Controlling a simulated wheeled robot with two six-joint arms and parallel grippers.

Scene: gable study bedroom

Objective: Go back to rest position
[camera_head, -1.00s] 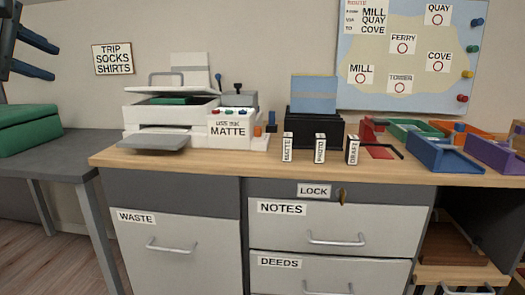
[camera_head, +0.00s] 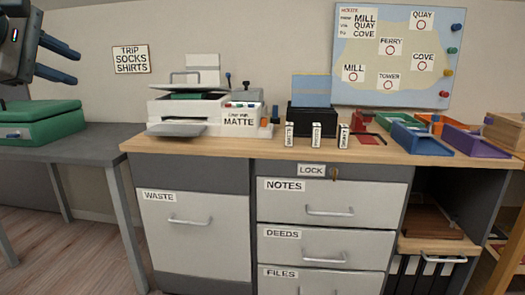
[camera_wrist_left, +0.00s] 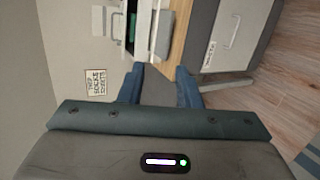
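My left gripper (camera_head: 66,62) is at the upper left of the head view, raised above the grey table and the green case. Its two blue fingers are apart, with nothing between them. In the left wrist view the fingers (camera_wrist_left: 160,84) also show spread with an empty gap. My right gripper is in neither view.
A wooden-topped cabinet (camera_head: 215,146) stands ahead, bearing a printer (camera_head: 188,107), a black box (camera_head: 311,120) and coloured trays (camera_head: 421,140). The green case (camera_head: 40,124) lies on the grey table (camera_head: 75,151) at left. Floor (camera_head: 80,240) shows clear at lower left.

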